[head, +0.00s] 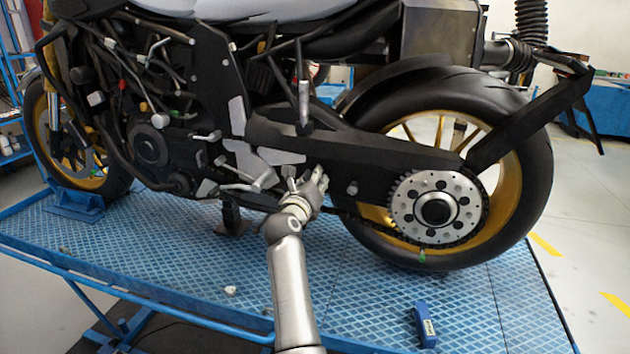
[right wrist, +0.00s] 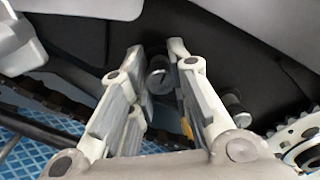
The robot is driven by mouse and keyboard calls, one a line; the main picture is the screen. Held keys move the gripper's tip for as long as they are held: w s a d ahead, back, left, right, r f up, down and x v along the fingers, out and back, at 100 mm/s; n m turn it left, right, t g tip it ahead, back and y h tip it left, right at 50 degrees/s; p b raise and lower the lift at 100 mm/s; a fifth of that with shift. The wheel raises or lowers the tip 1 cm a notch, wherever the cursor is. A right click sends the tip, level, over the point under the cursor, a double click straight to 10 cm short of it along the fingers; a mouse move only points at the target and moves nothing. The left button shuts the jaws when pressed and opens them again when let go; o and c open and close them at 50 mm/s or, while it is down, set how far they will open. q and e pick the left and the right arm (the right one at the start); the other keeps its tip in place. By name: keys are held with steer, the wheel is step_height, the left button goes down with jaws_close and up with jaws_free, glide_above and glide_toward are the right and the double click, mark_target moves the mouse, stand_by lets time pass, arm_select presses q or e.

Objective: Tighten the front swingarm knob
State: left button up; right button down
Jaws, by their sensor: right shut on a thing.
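The black swingarm (head: 370,158) runs back from the frame to the rear wheel, and its dark side fills the top of the right wrist view (right wrist: 210,45). The front swingarm knob (right wrist: 159,78), a small dark grey cylinder, sits on it between my right gripper's fingers. My right gripper (head: 319,178) is shut on this knob, with one finger on either side in the right wrist view (right wrist: 158,60). In the head view the gripper hides the knob. The rear swingarm knob (head: 352,187) is free, to the right; it also shows in the right wrist view (right wrist: 234,106). My left gripper is not in view.
The motorcycle stands on a blue lift platform (head: 180,250). The rear sprocket (head: 437,208) and chain lie right of and below my gripper. A footpeg bracket (head: 262,178) is close on the left.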

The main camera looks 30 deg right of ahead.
mark_target(314, 142)
steer(key=c, duration=1.3)
jaws_free()
steer(key=shift+f, duration=0.1)
step_height(314, 142, up, 10)
steer(key=shift+f, duration=0.15)
steer(key=shift+r, duration=0.2)
steer(key=shift+w, duration=0.1)
